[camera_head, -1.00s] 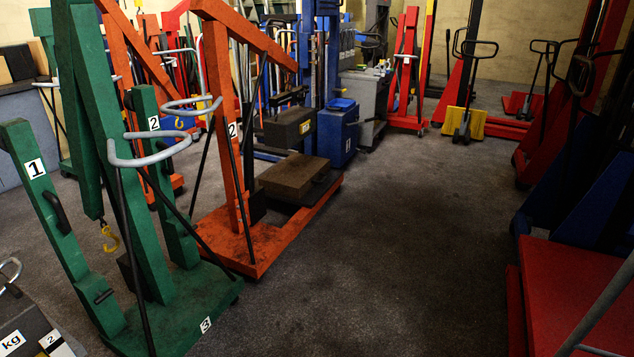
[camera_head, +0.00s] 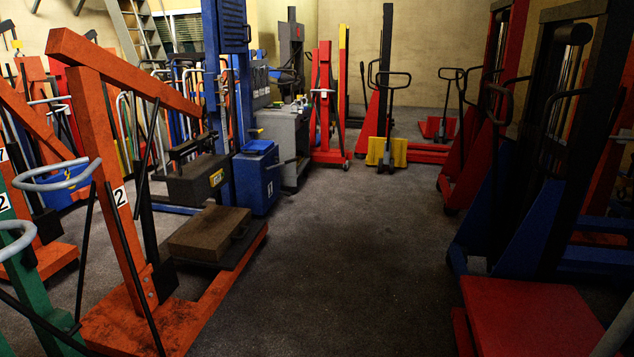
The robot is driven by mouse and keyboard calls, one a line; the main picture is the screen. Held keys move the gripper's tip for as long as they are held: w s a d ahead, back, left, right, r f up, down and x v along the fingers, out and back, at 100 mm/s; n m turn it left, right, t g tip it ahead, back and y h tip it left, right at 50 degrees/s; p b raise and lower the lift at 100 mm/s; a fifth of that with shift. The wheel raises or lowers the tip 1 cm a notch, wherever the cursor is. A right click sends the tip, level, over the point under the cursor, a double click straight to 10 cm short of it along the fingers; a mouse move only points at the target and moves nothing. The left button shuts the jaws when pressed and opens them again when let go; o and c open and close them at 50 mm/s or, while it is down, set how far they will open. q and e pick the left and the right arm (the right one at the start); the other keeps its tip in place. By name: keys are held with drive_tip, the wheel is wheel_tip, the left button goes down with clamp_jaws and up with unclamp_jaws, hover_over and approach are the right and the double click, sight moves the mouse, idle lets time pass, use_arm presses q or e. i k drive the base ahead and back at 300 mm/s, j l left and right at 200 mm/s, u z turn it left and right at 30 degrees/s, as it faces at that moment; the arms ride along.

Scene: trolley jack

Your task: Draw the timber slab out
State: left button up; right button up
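A brown, flat, wood-like slab (camera_head: 208,233) lies on a dark plate over the base of the orange crane (camera_head: 110,190) marked 2, left of the middle. It may be the timber slab, but I cannot be sure. A darker block (camera_head: 198,183) with a yellow label is just behind and above it. Neither of my grippers shows in the head view, and nothing is seen touching the slab.
The dark floor (camera_head: 345,250) is clear through the middle. A red platform (camera_head: 535,315) and a blue stacker (camera_head: 520,215) line the right. A yellow-footed pallet truck (camera_head: 388,150) stands farther back.

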sight(210, 235)
drive_tip(key=i, duration=2.35)
